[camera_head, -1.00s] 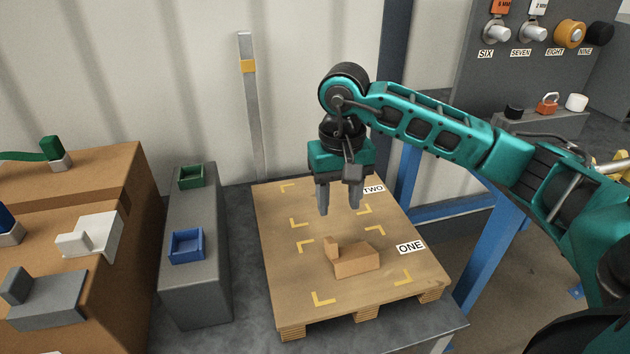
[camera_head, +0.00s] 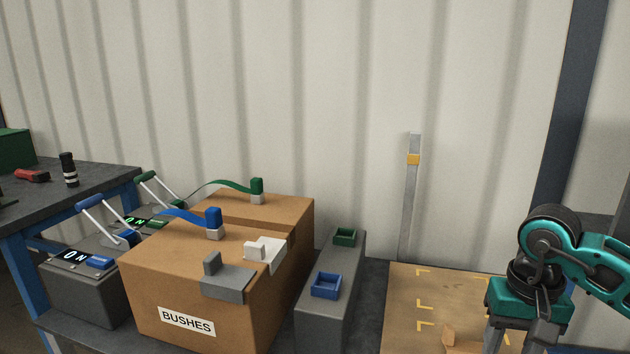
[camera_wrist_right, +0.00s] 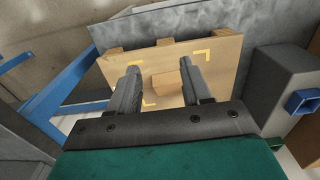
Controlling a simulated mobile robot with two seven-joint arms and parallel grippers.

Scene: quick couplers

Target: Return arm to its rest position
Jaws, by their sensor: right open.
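My right gripper (camera_head: 521,338) hangs at the lower right of the head view, pointing down over the right side of the wooden pallet (camera_head: 400,300). Its fingers are apart and nothing is between them; the frame cuts off their tips. In the right wrist view the open gripper (camera_wrist_right: 159,68) faces the pallet (camera_wrist_right: 222,50). A brown block (camera_wrist_right: 167,85) lies on the pallet beyond the fingers, apart from them. Only the top of the block (camera_head: 449,338) shows in the head view. My left gripper is not in view.
A grey stand with a green socket (camera_head: 344,237) and a blue socket (camera_head: 326,286) stands left of the pallet. A grey post (camera_head: 411,200) rises by the wall.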

